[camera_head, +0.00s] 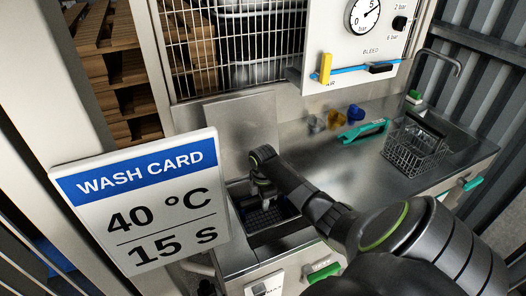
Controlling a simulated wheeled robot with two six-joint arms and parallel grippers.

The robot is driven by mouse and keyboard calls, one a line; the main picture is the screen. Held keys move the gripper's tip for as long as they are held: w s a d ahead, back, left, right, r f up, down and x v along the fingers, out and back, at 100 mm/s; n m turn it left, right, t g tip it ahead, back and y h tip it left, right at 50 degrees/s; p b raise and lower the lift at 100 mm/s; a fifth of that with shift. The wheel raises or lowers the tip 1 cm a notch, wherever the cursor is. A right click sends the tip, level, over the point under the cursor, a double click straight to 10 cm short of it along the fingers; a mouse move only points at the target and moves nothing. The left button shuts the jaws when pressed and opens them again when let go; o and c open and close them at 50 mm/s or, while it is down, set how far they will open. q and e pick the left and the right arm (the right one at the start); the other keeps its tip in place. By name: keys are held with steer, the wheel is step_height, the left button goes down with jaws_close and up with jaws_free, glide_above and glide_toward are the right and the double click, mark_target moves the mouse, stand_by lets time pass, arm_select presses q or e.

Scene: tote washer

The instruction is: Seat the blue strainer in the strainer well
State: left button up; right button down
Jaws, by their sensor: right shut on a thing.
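The blue strainer (264,219) is a dark blue basket, low inside the strainer well (282,228), a dark rectangular opening in the steel counter. My right gripper (264,196) points down over the strainer and is shut on it, at its upper part. The wrist and forearm hide much of the well's right side, so I cannot tell whether the strainer rests fully on its seat. My left gripper is not in view.
A wash card (140,200) fills the left front. A steel panel (243,127) rises behind the well.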

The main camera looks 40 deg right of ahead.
steer(key=shift+f+b, duration=0.35)
steer(key=shift+f, duration=0.45)
steer(key=c, duration=0.6)
jaws_free()
stand_by(0.5)
steer(key=shift+r+p, duration=4.5)
steer(key=shift+p, duration=0.35)
steer(key=shift+f, duration=0.1)
